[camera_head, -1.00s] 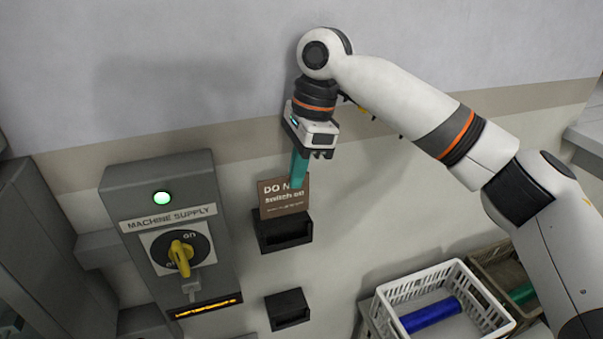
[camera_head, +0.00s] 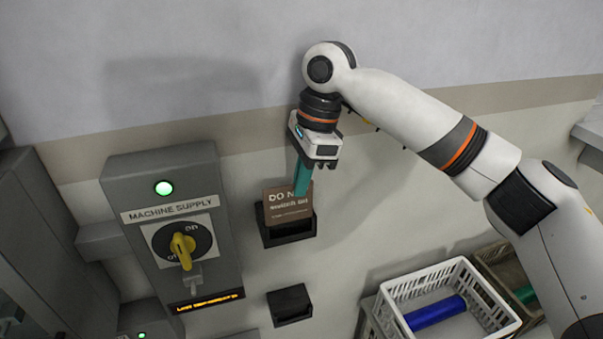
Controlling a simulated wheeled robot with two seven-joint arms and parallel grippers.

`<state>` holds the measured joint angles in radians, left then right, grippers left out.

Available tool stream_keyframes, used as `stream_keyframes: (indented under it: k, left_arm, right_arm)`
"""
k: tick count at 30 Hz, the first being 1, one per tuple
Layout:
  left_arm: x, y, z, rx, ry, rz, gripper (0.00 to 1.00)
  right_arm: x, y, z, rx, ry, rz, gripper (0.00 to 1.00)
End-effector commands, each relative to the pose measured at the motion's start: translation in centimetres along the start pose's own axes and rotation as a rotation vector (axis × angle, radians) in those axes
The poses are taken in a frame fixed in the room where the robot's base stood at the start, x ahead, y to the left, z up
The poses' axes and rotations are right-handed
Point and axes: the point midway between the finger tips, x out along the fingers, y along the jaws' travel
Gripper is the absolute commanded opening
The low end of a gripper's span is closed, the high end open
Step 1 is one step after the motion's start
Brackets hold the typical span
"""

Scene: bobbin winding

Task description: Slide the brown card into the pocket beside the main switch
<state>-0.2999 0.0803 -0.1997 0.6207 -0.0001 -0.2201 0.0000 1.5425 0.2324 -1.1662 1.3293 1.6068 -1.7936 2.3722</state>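The brown card (camera_head: 281,207), with white "DO N..." lettering, stands upright at the upper black pocket (camera_head: 288,238) on the wall. Its lower edge is within the pocket's mouth and most of its face shows above. My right gripper (camera_head: 304,182) comes down from above with a teal finger against the card's right part, covering some lettering. It appears shut on the card; the far finger is hidden. The main switch (camera_head: 182,249), a yellow handle on a grey "MACHINE SUPPLY" box, is left of the pocket. My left gripper is not in view.
A lower black pocket (camera_head: 289,304) looks empty. A white crate (camera_head: 393,296) with a blue cylinder (camera_head: 436,311) stands at lower right, beside another crate with something teal. The wall around the pockets is clear.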

Motion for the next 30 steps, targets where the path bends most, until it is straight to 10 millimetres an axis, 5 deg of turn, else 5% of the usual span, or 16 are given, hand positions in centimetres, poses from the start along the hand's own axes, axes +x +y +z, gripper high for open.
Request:
stream_keyframes:
  k: [30]
  left_arm:
    - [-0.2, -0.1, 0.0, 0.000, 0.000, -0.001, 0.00]
  right_arm:
    - [3.5, -0.1, 0.8, 0.000, 0.000, -0.001, 0.00]
